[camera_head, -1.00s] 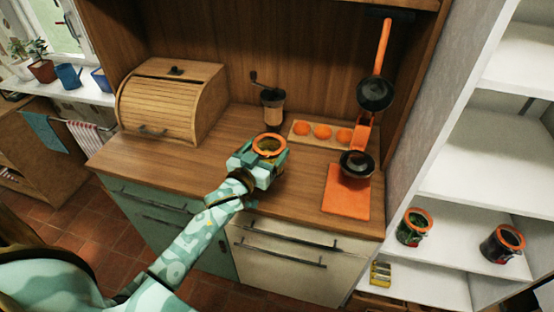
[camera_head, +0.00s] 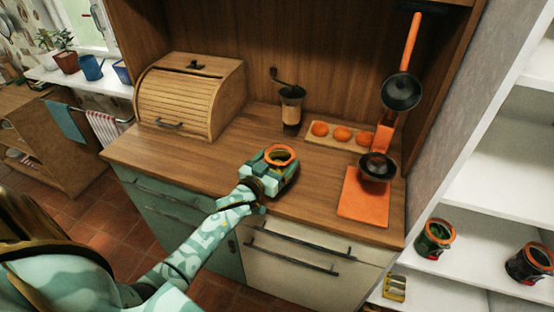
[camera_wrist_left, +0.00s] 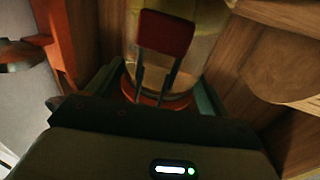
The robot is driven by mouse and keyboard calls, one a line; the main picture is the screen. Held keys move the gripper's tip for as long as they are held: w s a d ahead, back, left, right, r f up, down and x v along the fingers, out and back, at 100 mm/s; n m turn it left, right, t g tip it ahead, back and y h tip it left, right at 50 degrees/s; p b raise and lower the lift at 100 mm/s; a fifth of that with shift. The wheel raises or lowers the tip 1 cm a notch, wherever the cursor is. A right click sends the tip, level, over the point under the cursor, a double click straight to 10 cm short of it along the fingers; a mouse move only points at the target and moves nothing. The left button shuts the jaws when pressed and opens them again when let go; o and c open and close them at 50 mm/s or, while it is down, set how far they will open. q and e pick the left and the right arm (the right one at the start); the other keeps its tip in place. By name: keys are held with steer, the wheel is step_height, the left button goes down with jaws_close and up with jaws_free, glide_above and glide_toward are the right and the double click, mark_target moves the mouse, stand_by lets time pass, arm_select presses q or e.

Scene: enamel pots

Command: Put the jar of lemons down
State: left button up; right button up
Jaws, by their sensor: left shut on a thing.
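The jar of lemons (camera_head: 282,154) has an orange rim and a clear body with yellowish contents. In the head view it is over the wooden counter (camera_head: 225,172), near the front edge, with its lower part hidden by my gripper. My left gripper (camera_head: 272,168) is shut around the jar's sides. In the left wrist view the jar (camera_wrist_left: 205,45) stands between the fingers, with a red clasp (camera_wrist_left: 165,32) and wire on its near side. I cannot tell whether its base touches the counter. My right gripper is not in view.
A bread box (camera_head: 190,97) stands left and a coffee grinder (camera_head: 291,105) behind. At right are a black pan (camera_head: 377,166) and an orange board (camera_head: 363,196). Counter left of the gripper is bare.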

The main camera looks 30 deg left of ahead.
arm_select(q)
steer(key=o, duration=1.8)
steer(key=shift+f, duration=0.1)
steer(key=shift+c, duration=0.2)
steer(key=s+p, duration=0.1)
steer(key=s, duration=1.1)
steer(key=shift+p, duration=0.35)
steer(key=shift+d, duration=0.1)
